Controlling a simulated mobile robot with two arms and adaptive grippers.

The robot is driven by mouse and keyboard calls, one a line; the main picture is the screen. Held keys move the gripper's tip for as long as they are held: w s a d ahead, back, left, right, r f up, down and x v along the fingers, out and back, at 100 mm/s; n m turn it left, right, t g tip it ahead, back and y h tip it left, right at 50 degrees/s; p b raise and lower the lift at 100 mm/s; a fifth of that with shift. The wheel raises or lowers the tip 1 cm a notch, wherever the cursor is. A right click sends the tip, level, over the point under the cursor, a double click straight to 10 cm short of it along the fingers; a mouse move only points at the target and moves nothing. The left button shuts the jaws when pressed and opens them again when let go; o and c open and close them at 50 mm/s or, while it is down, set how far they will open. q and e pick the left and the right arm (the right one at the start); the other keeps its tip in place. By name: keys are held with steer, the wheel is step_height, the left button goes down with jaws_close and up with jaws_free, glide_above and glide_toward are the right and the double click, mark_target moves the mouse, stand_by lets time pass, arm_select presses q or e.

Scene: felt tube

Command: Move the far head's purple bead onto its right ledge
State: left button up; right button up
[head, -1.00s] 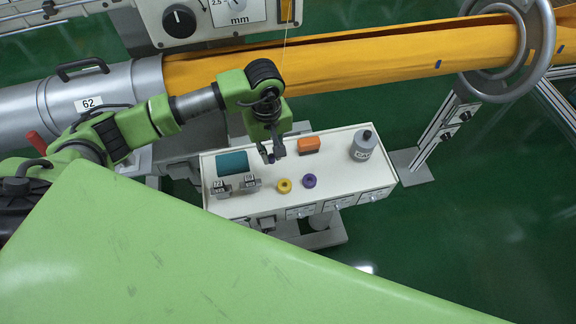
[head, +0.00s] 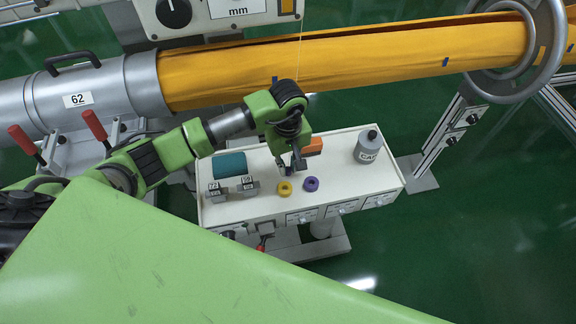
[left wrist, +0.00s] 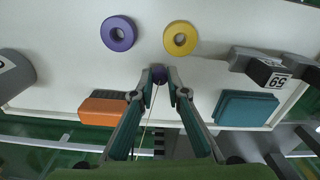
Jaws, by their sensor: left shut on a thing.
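My left gripper (head: 290,167) is above the white bench top, behind the yellow ring in the head view. In the left wrist view, my left gripper (left wrist: 159,82) is shut on a small purple bead (left wrist: 159,74) between its fingertips. A thin thread runs from the bead in the left wrist view. A thin cord also hangs from above in the head view, in front of the orange tube. A panel with a dial and an "mm" scale (head: 236,12) is at the top, cut off by the frame. I cannot make out its ledges. My right gripper is not in view.
The bench (head: 350,185) carries a yellow ring (head: 285,188), purple ring (head: 311,184), teal block (head: 230,165), orange block (head: 314,146), grey bottle (head: 370,147) and two numbered grey pieces. The orange felt tube (head: 350,60) runs behind, into a metal ring (head: 553,50).

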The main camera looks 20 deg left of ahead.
arm_select(q)
steer(key=shift+f, duration=0.15)
steer(key=o, duration=0.7)
